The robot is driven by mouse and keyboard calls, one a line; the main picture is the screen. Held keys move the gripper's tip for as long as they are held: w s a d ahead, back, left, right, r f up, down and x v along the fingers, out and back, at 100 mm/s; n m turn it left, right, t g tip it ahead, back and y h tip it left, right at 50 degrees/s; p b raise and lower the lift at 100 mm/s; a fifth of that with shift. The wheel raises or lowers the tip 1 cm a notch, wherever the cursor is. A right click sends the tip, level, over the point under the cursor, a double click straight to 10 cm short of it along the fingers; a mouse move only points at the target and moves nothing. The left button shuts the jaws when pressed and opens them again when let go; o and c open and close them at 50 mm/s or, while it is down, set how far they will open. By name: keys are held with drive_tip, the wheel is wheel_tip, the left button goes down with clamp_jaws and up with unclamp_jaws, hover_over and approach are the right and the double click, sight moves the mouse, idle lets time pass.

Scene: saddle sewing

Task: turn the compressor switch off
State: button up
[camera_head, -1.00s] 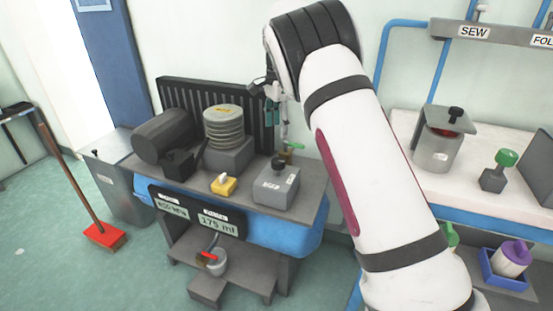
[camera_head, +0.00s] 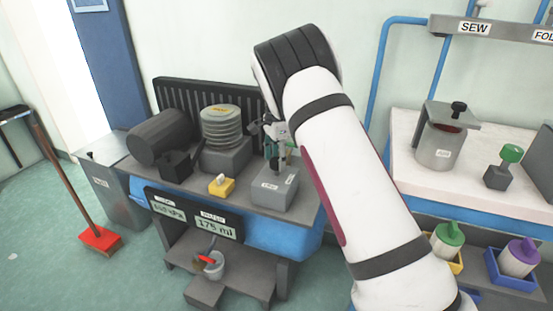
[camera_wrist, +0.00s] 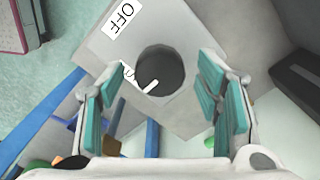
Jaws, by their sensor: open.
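The compressor switch is a grey box (camera_head: 272,190) with a white label on the compressor bench. In the wrist view, its round dark knob (camera_wrist: 160,70) is on the box's top face (camera_wrist: 185,35). A white label reading OFF (camera_wrist: 122,17) lies up and left of the knob. A white mark shows at the knob's lower edge; another white marking to its left is partly hidden by a finger. My gripper (camera_head: 279,150) is over the box, pointing down. In the wrist view my gripper (camera_wrist: 163,80) is open, with teal pads either side of the knob, apart from it.
A yellow block (camera_head: 221,186) sits left of the switch box. A ringed cylinder (camera_head: 220,127) and a dark motor (camera_head: 155,138) stand behind. Displays (camera_head: 214,227) hang on the bench front. A white table (camera_head: 450,175) with a grey pot (camera_head: 437,145) is at right.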

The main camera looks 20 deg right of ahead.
drive_tip(key=c, duration=1.2)
drive_tip(key=shift+o, duration=0.2)
drive_tip(key=n+p, duration=0.1)
drive_tip(key=n, duration=0.2)
drive_tip(key=shift+n, duration=0.4)
drive_tip(key=n+p, duration=0.1)
drive_tip(key=n, duration=0.4)
drive_tip(key=shift+n, duration=0.3)
drive_tip(key=n, duration=0.4)
drive_tip(key=shift+p, duration=0.4)
drive_tip(key=shift+n, duration=2.3)
